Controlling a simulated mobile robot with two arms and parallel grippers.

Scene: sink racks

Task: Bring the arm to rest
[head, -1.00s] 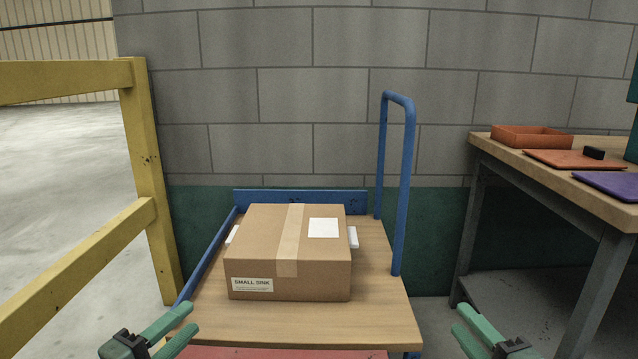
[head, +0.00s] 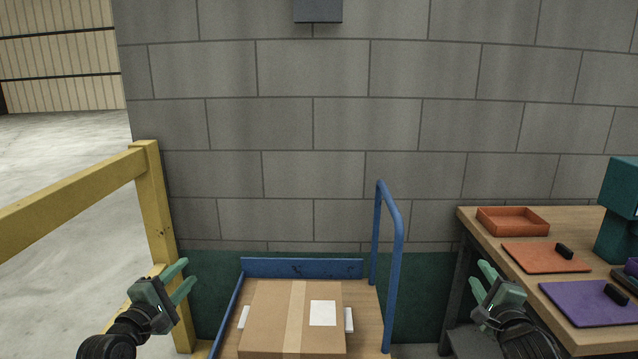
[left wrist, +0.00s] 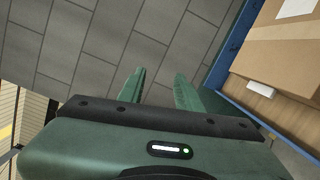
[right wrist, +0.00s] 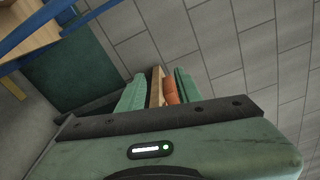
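My left gripper (head: 181,280) is raised at the lower left of the head view, in front of the yellow railing. Its two green fingers are apart with nothing between them, and they also show in the left wrist view (left wrist: 160,90). My right gripper (head: 485,276) is raised at the lower right, left of the workbench. Its fingers are apart as well; in the right wrist view (right wrist: 160,90) the bench edge and an orange tray show in the gap, farther off. Neither gripper touches anything.
A cardboard box (head: 268,320) sits on a blue-framed cart (head: 303,268) between the grippers. A yellow railing (head: 152,200) stands left. A workbench (head: 480,228) at right holds an orange tray (head: 512,222), an orange mat (head: 540,260) and a purple mat (head: 590,302). A block wall closes the back.

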